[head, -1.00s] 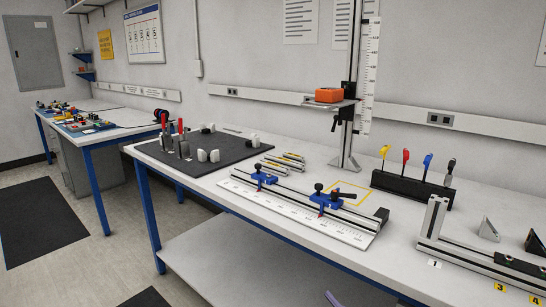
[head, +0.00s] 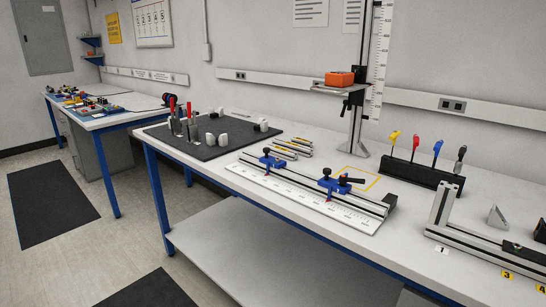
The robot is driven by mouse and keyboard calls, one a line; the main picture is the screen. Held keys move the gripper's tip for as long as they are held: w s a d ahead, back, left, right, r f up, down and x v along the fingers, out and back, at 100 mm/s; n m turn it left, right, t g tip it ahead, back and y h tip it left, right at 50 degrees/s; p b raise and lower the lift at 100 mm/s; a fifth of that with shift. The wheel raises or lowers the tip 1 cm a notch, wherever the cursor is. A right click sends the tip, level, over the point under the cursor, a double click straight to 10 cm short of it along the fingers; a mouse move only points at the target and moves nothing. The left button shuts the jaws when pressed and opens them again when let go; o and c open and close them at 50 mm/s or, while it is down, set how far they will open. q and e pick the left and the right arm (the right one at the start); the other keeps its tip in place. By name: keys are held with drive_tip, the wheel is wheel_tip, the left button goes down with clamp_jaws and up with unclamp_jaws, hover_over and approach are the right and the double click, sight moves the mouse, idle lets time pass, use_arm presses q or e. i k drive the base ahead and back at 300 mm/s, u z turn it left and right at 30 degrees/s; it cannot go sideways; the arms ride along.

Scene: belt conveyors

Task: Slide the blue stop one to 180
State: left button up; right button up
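Two blue stops sit on a metal rail along a white ruler plate (head: 305,199) on the workbench. The left blue stop (head: 272,161) has a dark knob and a red pointer over the scale. The right blue stop (head: 333,185) has a dark knob, a black lever and a red pointer. The scale numbers are too small to read. Neither gripper is in the head view, and nothing touches the stops.
A black mat (head: 210,136) with red-handled clamps and white blocks lies to the left. A stand with an orange block (head: 339,79) rises behind the rail. A black holder (head: 415,174) with coloured tools and a slotted frame (head: 470,240) stand to the right.

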sight(267, 159)
drive_tip(key=k, duration=0.5)
drive_tip(key=u, duration=1.15)
drive_tip(key=i, duration=1.1)
drive_tip(key=z, duration=1.25)
